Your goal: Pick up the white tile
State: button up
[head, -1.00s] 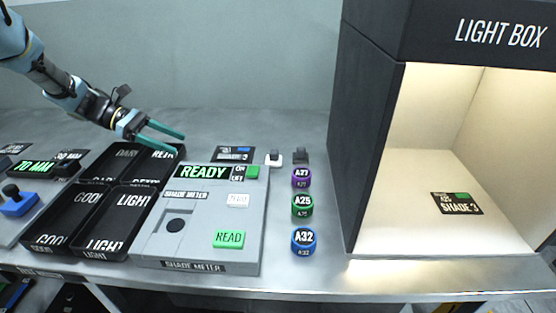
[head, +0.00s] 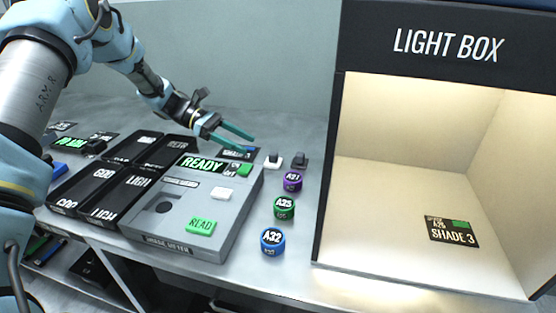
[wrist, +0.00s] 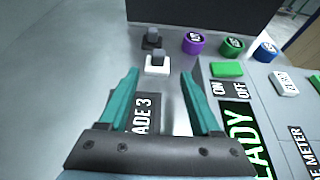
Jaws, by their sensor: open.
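The white tile (head: 273,161) is a small white block with a dark grip on top. It stands on the metal bench behind the shade meter, and shows in the wrist view (wrist: 157,66) too. My gripper (head: 248,144) has two teal fingers, open and empty. In the head view the fingertips are left of the tile. In the wrist view my gripper (wrist: 160,72) has the tile ahead, between the lines of its fingertips; I cannot tell the height gap.
A black tile (head: 300,161) with a similar grip stands close right of it. The shade meter (head: 232,212), reading READY, is in front. Purple (head: 293,182), green (head: 284,208) and blue (head: 272,242) pucks stand right of the meter. The light box (head: 332,150) rises further right.

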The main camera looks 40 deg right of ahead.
aim_at(270, 153)
jog(key=p+x, duration=0.1)
jog(key=x, duration=0.2)
jog(key=shift+s+d, duration=0.15)
jog(key=shift+s, duration=0.1)
jog(key=x, duration=0.1)
jog(key=p+x, duration=0.1)
jog(key=x, duration=0.1)
jog(key=p+x, duration=0.1)
jog(key=shift+s+d+r, duration=0.15)
jog(key=shift+d+r, duration=0.05)
jog(key=shift+d, duration=0.05)
jog(key=shift+s+d+f, duration=0.15)
jog(key=shift+s+f, duration=0.05)
jog(key=shift+f, duration=0.1)
grip_shut()
